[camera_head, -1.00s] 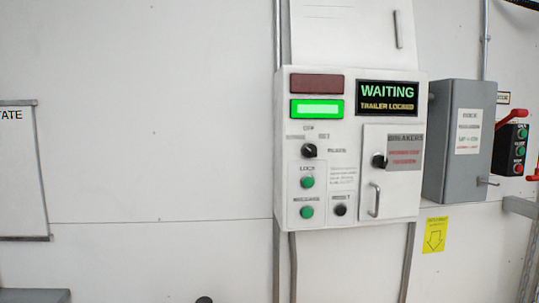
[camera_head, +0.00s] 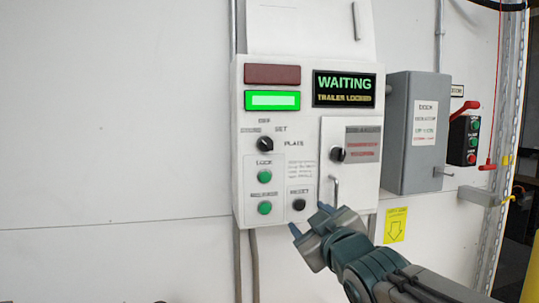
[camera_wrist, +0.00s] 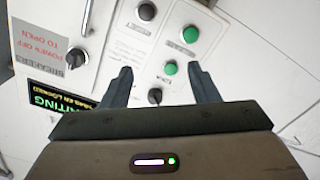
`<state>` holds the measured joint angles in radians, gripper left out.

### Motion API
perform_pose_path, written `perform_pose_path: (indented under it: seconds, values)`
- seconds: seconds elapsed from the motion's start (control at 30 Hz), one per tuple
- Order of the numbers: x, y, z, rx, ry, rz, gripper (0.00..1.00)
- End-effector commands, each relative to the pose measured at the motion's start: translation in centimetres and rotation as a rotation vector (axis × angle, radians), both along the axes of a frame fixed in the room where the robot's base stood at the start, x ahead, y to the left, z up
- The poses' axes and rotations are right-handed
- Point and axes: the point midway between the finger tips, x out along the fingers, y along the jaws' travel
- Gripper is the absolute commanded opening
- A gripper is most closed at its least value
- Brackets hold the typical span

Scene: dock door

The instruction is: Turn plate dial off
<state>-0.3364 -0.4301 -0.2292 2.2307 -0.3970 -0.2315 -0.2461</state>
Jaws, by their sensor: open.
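The plate dial (camera_head: 265,144) is a black knob at the upper left of the white control panel (camera_head: 309,218). Small labels surround it, with SET and PLATE to its right. Its exact setting is too small to tell. In the wrist view the dial (camera_wrist: 154,97) shows between my open fingers, with the panel upside down. My gripper (camera_head: 310,219) is open and empty. In the head view it appears at the panel's lower edge, below and right of the dial. Its distance from the panel is unclear.
Green buttons (camera_head: 264,176) and a black reset button (camera_head: 299,204) lie below the dial. A small breaker door (camera_head: 363,184) with a black knob (camera_head: 338,155) and a handle (camera_head: 335,189) is to the right. A grey box (camera_head: 417,130) stands further right. The left wall is bare.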

Motion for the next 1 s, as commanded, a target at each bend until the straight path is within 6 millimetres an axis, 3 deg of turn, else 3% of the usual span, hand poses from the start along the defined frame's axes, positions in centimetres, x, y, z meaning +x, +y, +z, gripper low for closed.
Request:
perform_pose_path:
  seconds: [0.1, 0.23, 0.47, 1.0]
  values:
    - [0.0, 1.4, 4.4, -0.041, -0.189, 0.071, 0.55]
    - [-0.4, 2.3, 7.2, -0.065, -0.312, 0.113, 0.55]
    - [0.3, 2.9, 8.7, -0.077, -0.361, 0.129, 0.55]
    - [8.0, 5.9, 11.3, -0.076, -0.356, 0.127, 0.55]
